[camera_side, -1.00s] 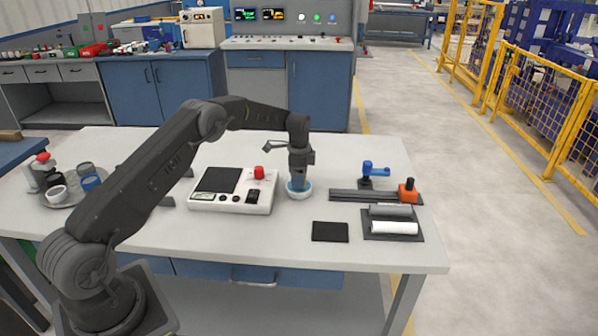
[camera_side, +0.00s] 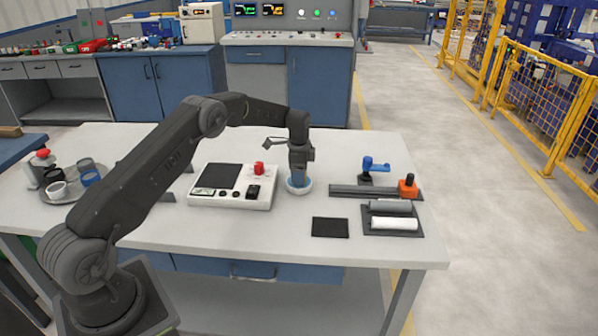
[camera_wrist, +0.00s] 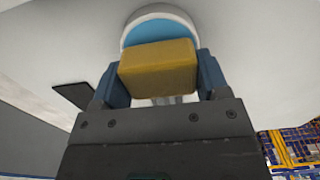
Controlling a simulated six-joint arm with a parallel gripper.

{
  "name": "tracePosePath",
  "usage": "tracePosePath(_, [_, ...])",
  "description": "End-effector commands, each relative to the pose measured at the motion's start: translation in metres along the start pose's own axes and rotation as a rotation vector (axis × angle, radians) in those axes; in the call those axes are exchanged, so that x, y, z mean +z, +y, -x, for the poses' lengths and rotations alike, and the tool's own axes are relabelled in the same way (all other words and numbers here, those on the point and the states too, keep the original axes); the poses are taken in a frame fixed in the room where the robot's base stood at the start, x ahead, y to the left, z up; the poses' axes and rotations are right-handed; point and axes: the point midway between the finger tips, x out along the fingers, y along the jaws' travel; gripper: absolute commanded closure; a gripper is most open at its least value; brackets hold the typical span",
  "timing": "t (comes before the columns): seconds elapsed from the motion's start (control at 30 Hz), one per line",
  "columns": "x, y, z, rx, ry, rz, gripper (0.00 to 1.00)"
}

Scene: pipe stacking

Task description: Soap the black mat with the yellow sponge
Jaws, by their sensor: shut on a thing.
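The yellow sponge (camera_wrist: 158,68) is between the blue fingers of my gripper (camera_wrist: 160,78), which is shut on it. In the side view my gripper (camera_side: 299,180) points down into a round white bowl (camera_side: 305,189), and the sponge is hidden there. The wrist view shows the bowl's white rim (camera_wrist: 158,9) and a blue inside (camera_wrist: 160,31) just beyond the sponge. I cannot tell whether the sponge touches the blue. The black mat (camera_side: 330,228) lies flat near the table's front edge, right of and nearer than the bowl. It also shows in the wrist view (camera_wrist: 75,95).
A white device with a red button (camera_side: 233,187) stands left of the bowl. A dark rail with a blue clamp (camera_side: 374,168) and an orange block (camera_side: 408,187) lies right. A tray holds a white roll (camera_side: 395,224) and a grey roll (camera_side: 390,206). A cup tray (camera_side: 73,196) is far left.

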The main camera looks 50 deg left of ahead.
Motion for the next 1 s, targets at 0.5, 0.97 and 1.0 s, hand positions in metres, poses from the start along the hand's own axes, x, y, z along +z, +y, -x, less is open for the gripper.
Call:
tracePosePath(0.5, [0.0, 0.0, -0.0063, 0.0, 0.0, 0.0, 0.54])
tracePosePath(0.97, [0.0, 0.0001, -0.0082, 0.0, 0.0, 0.0, 0.54])
tracePosePath(1.0, [0.0, 0.0001, -0.0083, 0.001, 0.0, 0.0, 0.54])
